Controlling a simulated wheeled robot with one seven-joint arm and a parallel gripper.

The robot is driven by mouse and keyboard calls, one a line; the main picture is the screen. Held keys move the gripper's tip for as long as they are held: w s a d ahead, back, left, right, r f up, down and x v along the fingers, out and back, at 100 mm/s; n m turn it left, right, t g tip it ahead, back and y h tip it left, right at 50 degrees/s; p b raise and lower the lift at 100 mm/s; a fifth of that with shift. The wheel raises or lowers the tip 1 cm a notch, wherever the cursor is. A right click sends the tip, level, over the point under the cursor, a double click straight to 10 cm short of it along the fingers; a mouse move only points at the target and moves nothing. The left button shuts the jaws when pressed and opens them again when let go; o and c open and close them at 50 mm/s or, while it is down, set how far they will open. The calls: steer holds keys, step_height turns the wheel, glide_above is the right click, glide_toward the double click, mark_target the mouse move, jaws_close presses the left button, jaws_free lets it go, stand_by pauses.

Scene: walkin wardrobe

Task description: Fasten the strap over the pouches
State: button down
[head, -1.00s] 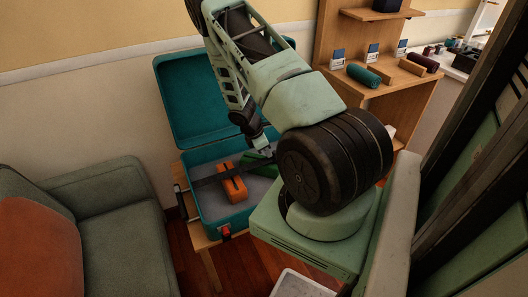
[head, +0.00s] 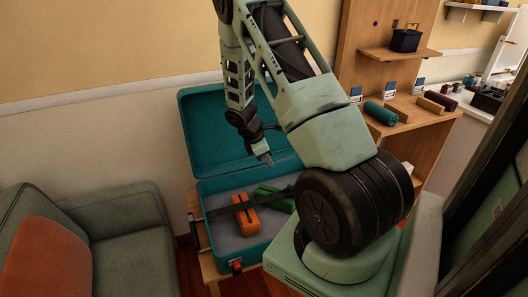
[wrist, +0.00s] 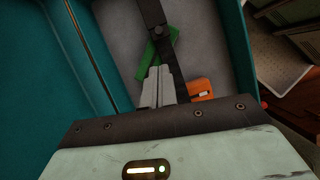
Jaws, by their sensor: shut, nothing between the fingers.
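An open teal suitcase (head: 222,262) holds an orange pouch (head: 246,220) and a green pouch (head: 284,205) on its grey floor. A dark strap (head: 220,211) runs across the case at the pouches. In the wrist view the strap (wrist: 152,12) passes over the green pouch (wrist: 146,62) and runs beside the orange pouch (wrist: 202,89). My gripper (head: 269,163) is shut and empty, raised above the case near the lid, apart from the strap. In the wrist view the fingers (wrist: 157,72) hide part of the strap; whether it is fastened cannot be told.
The raised lid (head: 215,130) stands behind my gripper. A grey sofa (head: 125,225) with an orange cushion (head: 45,260) is at left. A wooden shelf unit (head: 425,115) with rolled items stands at right. Bare wall lies behind the lid.

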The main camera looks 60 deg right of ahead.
steer(key=shift+v, duration=1.85)
steer(key=shift+a, duration=0.15)
steer(key=w+a+r+t+y+p, duration=0.1)
steer(key=a+r, duration=0.4)
steer(key=a, duration=0.4)
steer(key=a+r+m+t+y+p, duration=0.1)
steer(key=a+r, duration=0.3)
steer(key=a, duration=0.5)
steer(key=w+a+r+t+p, duration=0.15)
steer(key=a+r, duration=0.35)
steer(key=a, duration=0.5)
steer(key=s+a+r+p, duration=0.1)
steer(key=s+a+r, duration=0.2)
steer(key=s+a, duration=0.3)
steer(key=s+a+r+y+p, duration=0.1)
steer(key=s+a+r, duration=0.2)
steer(key=s+a, duration=0.3)
steer(key=s+a+r+y+p, duration=0.1)
steer(key=s+a+r, duration=0.2)
steer(key=s+a, duration=0.3)
steer(key=shift+s+r+m, duration=0.4)
steer(key=shift+s, duration=0.15)
steer(key=shift+w+a, duration=0.1)
